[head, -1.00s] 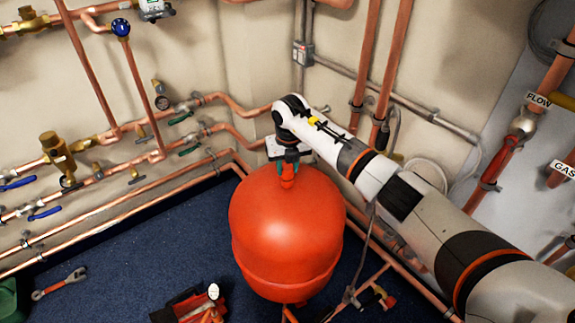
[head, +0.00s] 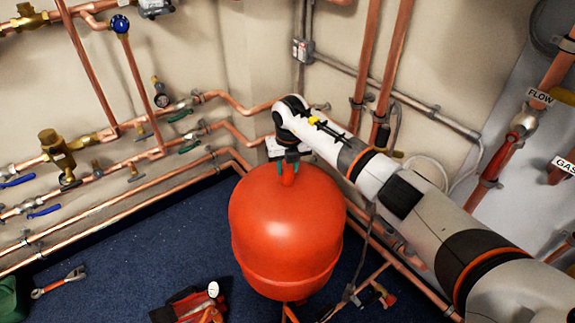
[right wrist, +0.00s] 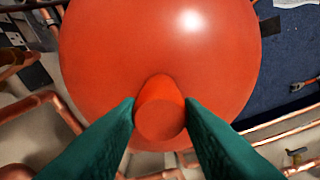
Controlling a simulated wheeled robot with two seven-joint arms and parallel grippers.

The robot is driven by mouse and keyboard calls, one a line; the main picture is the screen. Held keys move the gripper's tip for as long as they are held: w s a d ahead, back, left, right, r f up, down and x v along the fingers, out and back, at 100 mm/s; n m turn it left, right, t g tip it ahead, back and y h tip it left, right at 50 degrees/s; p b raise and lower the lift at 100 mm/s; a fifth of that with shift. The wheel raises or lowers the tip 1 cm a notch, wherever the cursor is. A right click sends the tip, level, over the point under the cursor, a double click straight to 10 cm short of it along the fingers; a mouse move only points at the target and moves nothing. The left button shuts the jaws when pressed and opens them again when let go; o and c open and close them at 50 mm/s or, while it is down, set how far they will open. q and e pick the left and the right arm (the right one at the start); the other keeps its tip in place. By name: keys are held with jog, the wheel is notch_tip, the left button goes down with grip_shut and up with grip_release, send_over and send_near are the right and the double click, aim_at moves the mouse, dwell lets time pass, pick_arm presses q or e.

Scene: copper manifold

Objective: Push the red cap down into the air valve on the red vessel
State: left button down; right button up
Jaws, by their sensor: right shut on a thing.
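The red vessel (head: 285,235) stands upright on the blue floor in the middle of the head view. It also fills much of the right wrist view (right wrist: 160,45). The red cap (right wrist: 160,118) is a short round piece at the top of the vessel, between the green fingertips of my right gripper (right wrist: 160,115). In the head view my right gripper (head: 288,172) points down onto the vessel's top and is shut on the cap. The air valve is hidden beneath the cap, so I cannot tell how deep the cap sits. My left gripper is out of view.
Copper pipes with valves (head: 140,140) run along the wall at the left. More pipes (head: 365,70) rise behind my right arm.

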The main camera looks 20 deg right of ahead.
jog(key=o, duration=1)
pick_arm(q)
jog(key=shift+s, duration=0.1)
pick_arm(e)
jog(key=shift+o, duration=0.2)
jog(key=shift+r, duration=0.35)
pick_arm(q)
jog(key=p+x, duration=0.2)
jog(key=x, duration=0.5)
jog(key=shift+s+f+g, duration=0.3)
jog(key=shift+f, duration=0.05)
pick_arm(e)
notch_tip(320, 180, up, 11)
jog(key=s, duration=0.1)
jog(key=shift+s, duration=0.2)
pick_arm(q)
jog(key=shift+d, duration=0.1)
pick_arm(e)
jog(key=shift+r, duration=0.1)
